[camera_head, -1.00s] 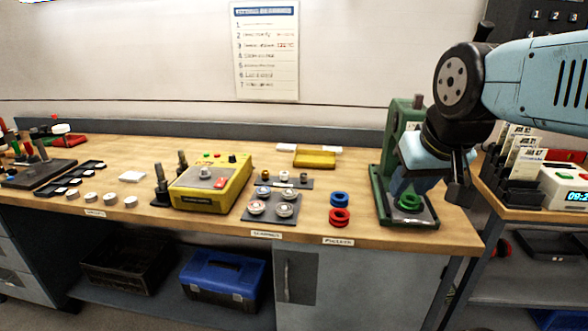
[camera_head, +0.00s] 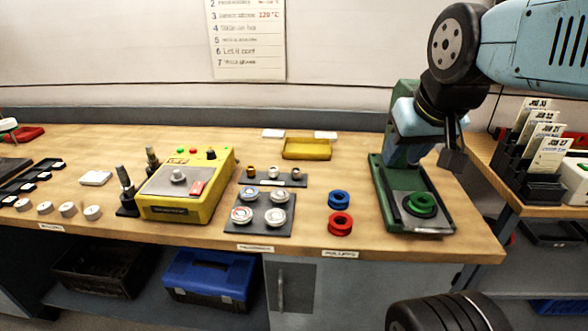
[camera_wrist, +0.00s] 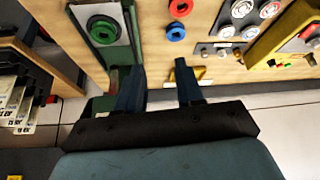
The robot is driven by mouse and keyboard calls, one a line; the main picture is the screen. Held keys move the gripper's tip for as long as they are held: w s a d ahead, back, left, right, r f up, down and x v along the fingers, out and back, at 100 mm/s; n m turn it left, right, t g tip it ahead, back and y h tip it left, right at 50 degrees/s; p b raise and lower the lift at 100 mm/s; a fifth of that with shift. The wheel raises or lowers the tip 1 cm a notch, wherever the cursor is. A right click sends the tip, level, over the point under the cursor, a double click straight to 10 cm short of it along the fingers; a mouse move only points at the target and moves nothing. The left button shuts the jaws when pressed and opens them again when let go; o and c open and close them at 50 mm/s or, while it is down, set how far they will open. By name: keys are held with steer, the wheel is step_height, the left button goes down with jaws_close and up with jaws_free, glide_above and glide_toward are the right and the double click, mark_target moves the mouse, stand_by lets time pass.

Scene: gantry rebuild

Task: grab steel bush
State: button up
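The small steel bush (camera_head: 273,172) looks silvery. It stands in the middle of a short row of bushes on a dark strip (camera_head: 262,181), between a brass-coloured bush (camera_head: 251,172) and a darker one (camera_head: 296,173). In the wrist view the row shows small near the top, with the steel bush (camera_wrist: 221,53) hard to make out. My gripper (camera_head: 452,160) is over the right side of the bench by the green press, well right of the bushes. The wrist view shows its two fingers (camera_wrist: 159,88) apart with nothing between them.
The green press (camera_head: 378,190) holds a green pulley (camera_head: 420,204). Blue (camera_head: 339,199) and red (camera_head: 340,223) pulleys lie left of it. Bearings sit on a dark plate (camera_head: 262,216) before the bushes. A yellow tester (camera_head: 210,207) stands left, a yellow tray (camera_head: 307,150) behind.

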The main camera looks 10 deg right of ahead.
steer(key=w+a+f+n+g+h, duration=0.3)
steer(key=w+f+n+g, duration=0.1)
steer(key=w+n, duration=0.45)
steer(key=n+t+h, duration=0.5)
steer(key=n+h, duration=0.3)
steer(key=n, duration=0.8)
glide_toward(299, 170)
steer(key=v, duration=0.4)
steer(key=f+v, duration=0.1)
steer(key=v, duration=0.1)
steer(key=shift+s+a, duration=0.15)
steer(key=shift+s, duration=0.25)
steer(key=shift+w+f+t+h, duration=0.15)
steer(key=shift+t+h, duration=0.15)
steer(key=x, duration=1.3)
steer(key=shift+w, duration=0.1)
steer(key=shift+c, duration=0.3)
